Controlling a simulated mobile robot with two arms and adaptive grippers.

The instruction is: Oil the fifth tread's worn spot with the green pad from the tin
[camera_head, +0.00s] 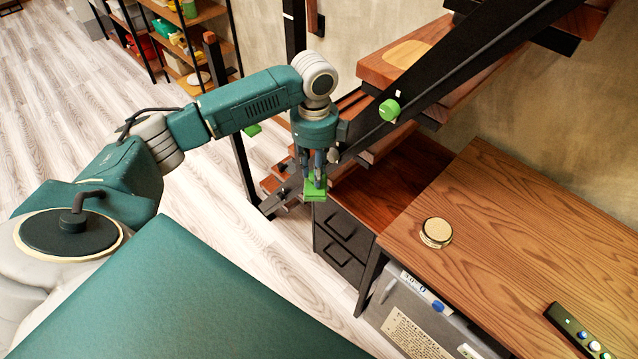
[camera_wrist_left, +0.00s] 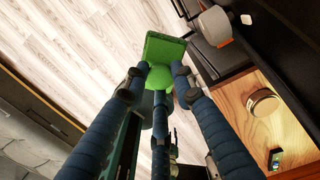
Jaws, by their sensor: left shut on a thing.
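My left gripper (camera_head: 315,180) points down with its fingers shut on the green pad (camera_head: 315,194), held in the air left of the wooden tabletop. In the left wrist view the pad (camera_wrist_left: 165,47) shows past the fingertips (camera_wrist_left: 159,75). The round brass-coloured tin (camera_head: 436,232) stands on the tabletop, right of the gripper; it also shows in the left wrist view (camera_wrist_left: 264,103). An upper stair tread (camera_head: 377,70) carries a pale worn-looking spot (camera_head: 408,54), above and right of the gripper. I cannot count which tread it is. My right gripper is out of view.
A dark sloping stair stringer (camera_head: 455,85) with a green round knob (camera_head: 389,109) runs right of my left arm. A dark remote-like device (camera_head: 580,329) lies on the wooden tabletop (camera_head: 500,240). A drawer unit (camera_head: 342,240) stands beside it. Pale floor is open at left.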

